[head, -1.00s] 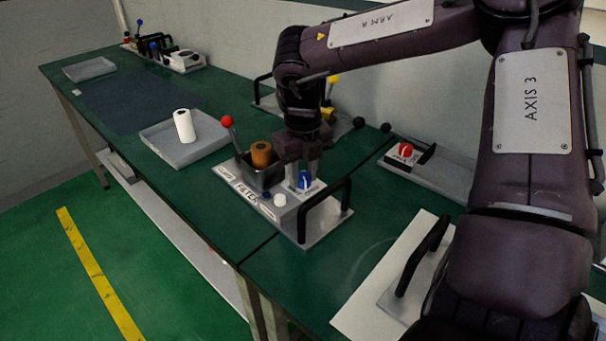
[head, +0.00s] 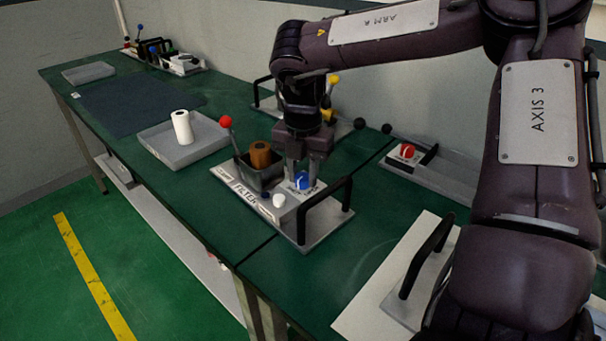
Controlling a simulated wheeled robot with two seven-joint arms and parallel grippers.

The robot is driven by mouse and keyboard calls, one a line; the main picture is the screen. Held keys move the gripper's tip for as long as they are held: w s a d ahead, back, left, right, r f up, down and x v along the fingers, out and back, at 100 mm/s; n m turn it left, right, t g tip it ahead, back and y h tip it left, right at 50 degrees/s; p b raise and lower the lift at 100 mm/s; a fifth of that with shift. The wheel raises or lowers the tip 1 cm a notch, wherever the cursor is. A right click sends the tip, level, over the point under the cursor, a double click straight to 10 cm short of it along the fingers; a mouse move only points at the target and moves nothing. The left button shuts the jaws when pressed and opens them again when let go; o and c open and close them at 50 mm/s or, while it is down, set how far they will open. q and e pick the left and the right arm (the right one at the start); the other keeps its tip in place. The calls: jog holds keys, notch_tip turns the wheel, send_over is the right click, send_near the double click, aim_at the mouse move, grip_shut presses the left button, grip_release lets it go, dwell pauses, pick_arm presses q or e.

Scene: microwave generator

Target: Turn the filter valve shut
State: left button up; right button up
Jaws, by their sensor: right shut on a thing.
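The filter unit (head: 246,195) stands on the green table, with a "FILTER" label on its front. Its blue valve knob (head: 302,180) sits on a raised grey block at the unit's right, with a white pointer mark on it. My right gripper (head: 303,171) comes down from above and is shut on the blue knob; its fingers partly cover the knob. A brown cylinder (head: 260,154) sits in the unit's grey box, beside a red-ball lever (head: 226,121). My left gripper is not in view.
A black handle (head: 327,207) rises at the unit's right end. A white roll (head: 182,126) stands in a grey tray (head: 160,149) to the left. A unit with a red knob (head: 407,150) lies to the right. A dark mat (head: 130,106) lies farther left.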

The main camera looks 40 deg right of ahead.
jog(key=shift+m, duration=0.9)
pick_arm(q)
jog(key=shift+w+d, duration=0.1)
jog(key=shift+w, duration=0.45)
pick_arm(e)
jog(key=shift+m, duration=0.3)
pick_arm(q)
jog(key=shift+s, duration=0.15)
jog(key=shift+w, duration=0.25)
pick_arm(e)
jog(key=o, duration=1)
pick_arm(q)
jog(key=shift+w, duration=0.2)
